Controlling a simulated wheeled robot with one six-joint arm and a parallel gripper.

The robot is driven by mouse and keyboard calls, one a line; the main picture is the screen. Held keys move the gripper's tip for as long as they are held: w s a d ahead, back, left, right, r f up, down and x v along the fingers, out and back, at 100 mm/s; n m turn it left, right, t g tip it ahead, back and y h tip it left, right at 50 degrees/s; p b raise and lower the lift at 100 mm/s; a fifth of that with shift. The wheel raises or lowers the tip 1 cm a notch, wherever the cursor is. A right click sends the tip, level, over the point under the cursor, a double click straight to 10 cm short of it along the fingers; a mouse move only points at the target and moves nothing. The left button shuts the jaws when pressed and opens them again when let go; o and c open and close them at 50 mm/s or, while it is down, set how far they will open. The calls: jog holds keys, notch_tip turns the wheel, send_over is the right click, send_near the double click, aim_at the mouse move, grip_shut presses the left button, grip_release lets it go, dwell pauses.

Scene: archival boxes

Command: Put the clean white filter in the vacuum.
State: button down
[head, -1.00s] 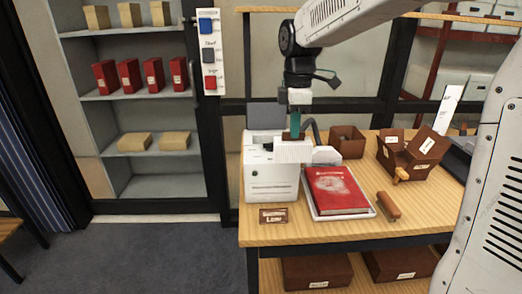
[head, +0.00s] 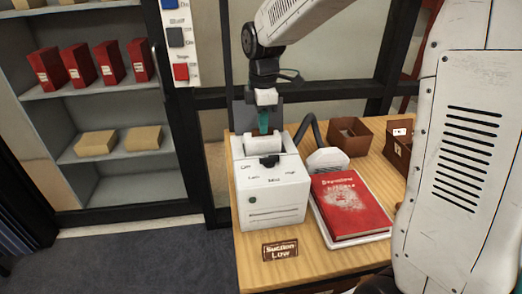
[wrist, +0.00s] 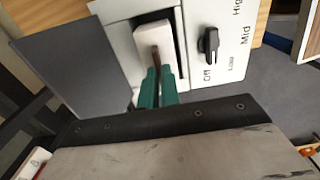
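The vacuum (head: 272,195) is a white box on the wooden table, with its dark grey lid (wrist: 72,72) open and a dial (wrist: 209,43) marked Off, Low, Mid and High. The white filter (wrist: 153,36) is a clean pale block with a thin brown tab, at the vacuum's top opening; it also shows in the head view (head: 258,144). My gripper (wrist: 158,84) has its green fingers closed about the brown tab, above the opening. It also shows in the head view (head: 264,122). How deep the filter sits is hidden.
A red book (head: 347,204) lies on a white tray right of the vacuum, beside the hose and its white nozzle (head: 327,160). A brown box (head: 350,136) stands behind. A "Suction Low" plate (head: 280,250) lies at the front. Shelves (head: 130,187) stand at left.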

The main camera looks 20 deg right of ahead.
aim_at(264, 143)
jog(key=shift+d+f, duration=0.15)
jog(key=shift+f, duration=3.2)
jog(key=c, duration=1.6)
grip_release()
jog(key=shift+f, duration=0.1)
